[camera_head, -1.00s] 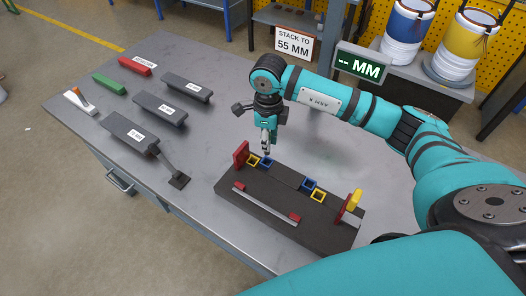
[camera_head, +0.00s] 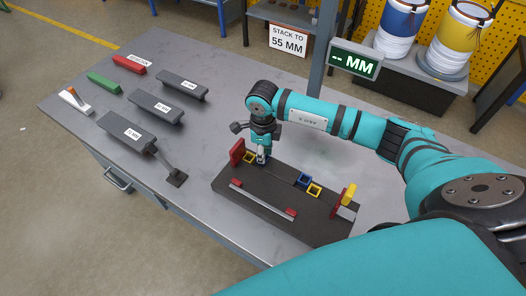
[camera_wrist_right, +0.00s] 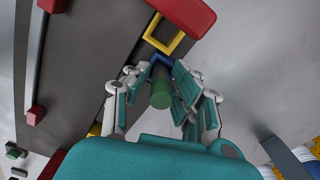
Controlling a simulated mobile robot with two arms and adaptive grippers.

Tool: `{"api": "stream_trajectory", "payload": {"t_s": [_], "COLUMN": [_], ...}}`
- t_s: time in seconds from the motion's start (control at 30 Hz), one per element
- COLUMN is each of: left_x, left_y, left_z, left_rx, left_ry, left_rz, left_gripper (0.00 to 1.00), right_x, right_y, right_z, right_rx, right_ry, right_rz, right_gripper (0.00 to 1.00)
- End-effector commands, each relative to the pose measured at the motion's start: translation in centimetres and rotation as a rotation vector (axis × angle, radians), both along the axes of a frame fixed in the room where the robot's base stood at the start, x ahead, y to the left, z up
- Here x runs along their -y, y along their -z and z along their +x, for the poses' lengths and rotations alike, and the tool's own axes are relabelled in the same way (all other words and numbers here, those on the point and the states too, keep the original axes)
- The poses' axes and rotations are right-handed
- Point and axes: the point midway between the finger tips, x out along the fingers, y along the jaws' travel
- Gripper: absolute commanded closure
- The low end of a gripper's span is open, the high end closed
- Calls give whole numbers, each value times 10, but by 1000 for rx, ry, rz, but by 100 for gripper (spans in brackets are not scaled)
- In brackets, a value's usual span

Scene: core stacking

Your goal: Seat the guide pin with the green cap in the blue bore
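The dark fixture block (camera_head: 240,203) lies on the workbench. It carries a blue square frame (camera_wrist_right: 155,58) beside a yellow one near its red end block (camera_head: 237,151). A second blue frame (camera_head: 304,179) sits farther right. My right gripper (camera_head: 261,158) is low over the blue frame by the red end and largely hides it in the head view. In the right wrist view my right gripper (camera_wrist_right: 162,80) is shut on the guide pin with the green cap (camera_wrist_right: 160,98). The pin's lower end is at the blue frame; how deep it sits is hidden. My left gripper is out of view.
Yellow frames (camera_head: 249,157) (camera_head: 314,190) sit beside the blue ones. A yellow upright piece (camera_head: 349,194) stands at the fixture's right end. Several dark labelled bars (camera_head: 127,131) lie at left. A display (camera_head: 354,63) reads "-- MM".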

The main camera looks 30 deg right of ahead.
Motion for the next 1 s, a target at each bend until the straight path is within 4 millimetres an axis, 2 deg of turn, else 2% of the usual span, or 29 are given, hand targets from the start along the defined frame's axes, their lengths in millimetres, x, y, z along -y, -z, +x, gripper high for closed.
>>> {"api": "stream_trajectory", "payload": {"t_s": [0.03, 0.1, 0.47, 0.57, 0.8, 1.0], "left_x": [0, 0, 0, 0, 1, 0], "left_y": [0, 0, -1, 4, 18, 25], "left_z": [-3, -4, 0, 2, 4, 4], "left_rx": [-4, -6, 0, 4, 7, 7], "left_ry": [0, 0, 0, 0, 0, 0], "left_rz": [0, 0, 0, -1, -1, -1], "left_gripper": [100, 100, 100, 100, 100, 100], "right_x": [0, 0, 0, 0, 0, 0], "right_y": [0, 0, -7, -21, -73, -108], "right_z": [0, 0, 0, 1, 1, 0], "right_rx": [0, -1, 1, 5, 6, 3], "right_ry": [0, 0, 0, 0, -1, 0], "right_rz": [0, 0, 0, 0, 0, 0], "right_gripper": [67, 61, 61, 61, 61, 61]}}
